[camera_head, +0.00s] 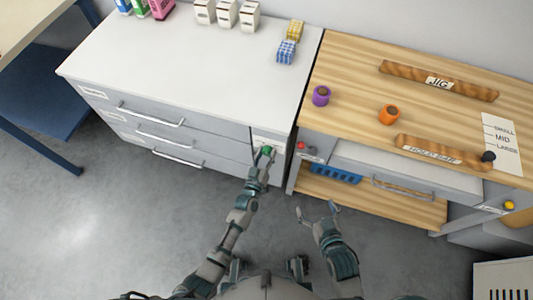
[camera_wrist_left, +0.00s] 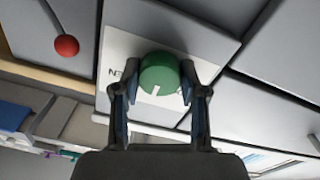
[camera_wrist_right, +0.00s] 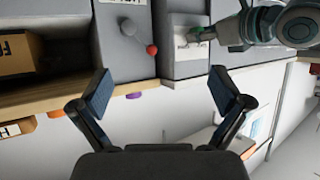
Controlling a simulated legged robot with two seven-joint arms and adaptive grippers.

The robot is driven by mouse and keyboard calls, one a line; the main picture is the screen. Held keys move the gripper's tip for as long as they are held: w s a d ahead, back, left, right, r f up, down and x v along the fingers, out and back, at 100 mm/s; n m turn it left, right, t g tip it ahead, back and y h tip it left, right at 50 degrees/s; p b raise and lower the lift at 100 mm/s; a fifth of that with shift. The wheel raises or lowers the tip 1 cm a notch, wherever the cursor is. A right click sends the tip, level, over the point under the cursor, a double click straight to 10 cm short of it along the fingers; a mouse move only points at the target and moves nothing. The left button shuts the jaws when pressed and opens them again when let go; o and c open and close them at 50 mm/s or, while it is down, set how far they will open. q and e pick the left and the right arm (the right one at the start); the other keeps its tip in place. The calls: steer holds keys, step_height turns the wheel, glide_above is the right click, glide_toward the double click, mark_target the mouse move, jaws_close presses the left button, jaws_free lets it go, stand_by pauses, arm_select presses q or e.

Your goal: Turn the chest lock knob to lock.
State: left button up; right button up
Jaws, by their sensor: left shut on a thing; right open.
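The chest lock knob (camera_wrist_left: 160,74) is a round green knob with a white mark, on a pale label plate on the chest's front. In the head view the knob (camera_head: 266,150) is at the right end of the white-topped chest (camera_head: 190,60). My left gripper (camera_head: 266,156) is at the knob. In the left wrist view its two fingers (camera_wrist_left: 158,90) are shut on the knob from both sides. The plate's lettering is mostly hidden. My right gripper (camera_head: 320,210) is open and empty, in front of the wooden bench. It also shows open in the right wrist view (camera_wrist_right: 160,92).
A red ball-ended lever (camera_wrist_left: 66,46) is beside the knob's panel. Boxes (camera_head: 227,14) stand on the chest. The floor in front is clear.

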arm_select(q)
steer(key=n, duration=0.2)
steer(key=f+n, duration=0.1)
steer(key=n, duration=0.1)
steer(key=shift+s+n, duration=0.15)
steer(key=shift+n, duration=0.15)
steer(key=n, duration=0.4)
steer(key=shift+b, duration=0.35)
arm_select(e)
steer(key=shift+w+a+r+t, duration=0.25)
steer(key=shift+w+r+t, duration=0.2)
steer(key=shift+r+t, duration=0.2)
arm_select(q)
steer(key=shift+d+n, duration=0.1)
steer(key=shift+n, duration=0.3)
arm_select(e)
steer(key=shift+w+r, duration=0.1)
steer(key=shift+r, duration=0.1)
arm_select(q)
steer(key=o, duration=1.1)
steer(key=shift+o, duration=0.2)
steer(key=shift+r, duration=0.2)
steer(key=v, duration=1.2)
